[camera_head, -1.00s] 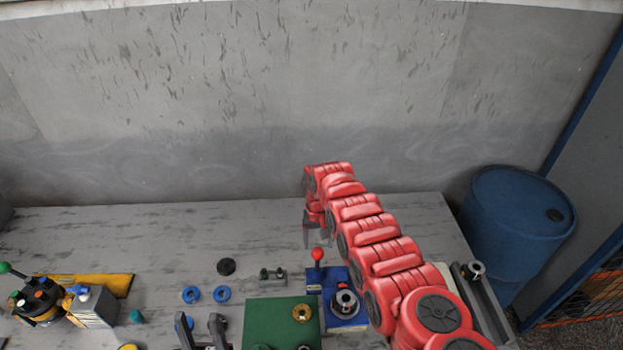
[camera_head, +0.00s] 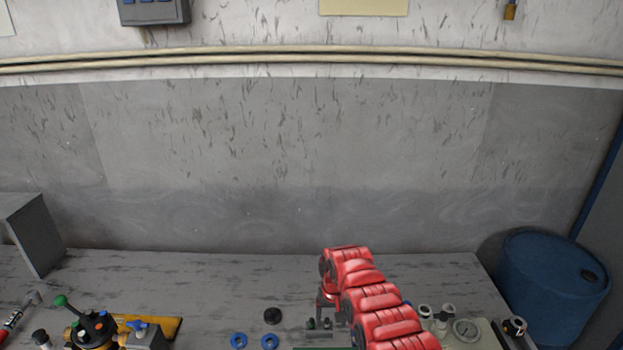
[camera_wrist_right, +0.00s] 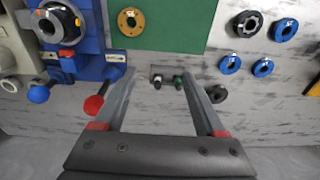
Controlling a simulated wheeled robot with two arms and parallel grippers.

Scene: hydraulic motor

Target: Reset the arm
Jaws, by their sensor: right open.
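My red right arm (camera_head: 375,305) reaches in from the lower right of the head view, over the bench. My right gripper (camera_head: 324,302) hangs at its far end, partly hidden by the arm. In the right wrist view, my right gripper (camera_wrist_right: 158,80) has its two grey fingers apart with nothing between them. A small grey fixture with dark green pegs (camera_wrist_right: 168,78) shows beyond the fingertips; I cannot tell the height between them. My left gripper is out of view.
A red-knobbed lever (camera_wrist_right: 93,104) on a blue unit (camera_wrist_right: 85,35) is close beside one finger. A green board (camera_wrist_right: 165,30), blue rings (camera_head: 269,341) and a black cap (camera_head: 272,315) lie near. A blue barrel (camera_head: 550,290) stands right of the bench. The back of the bench (camera_head: 190,270) is clear.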

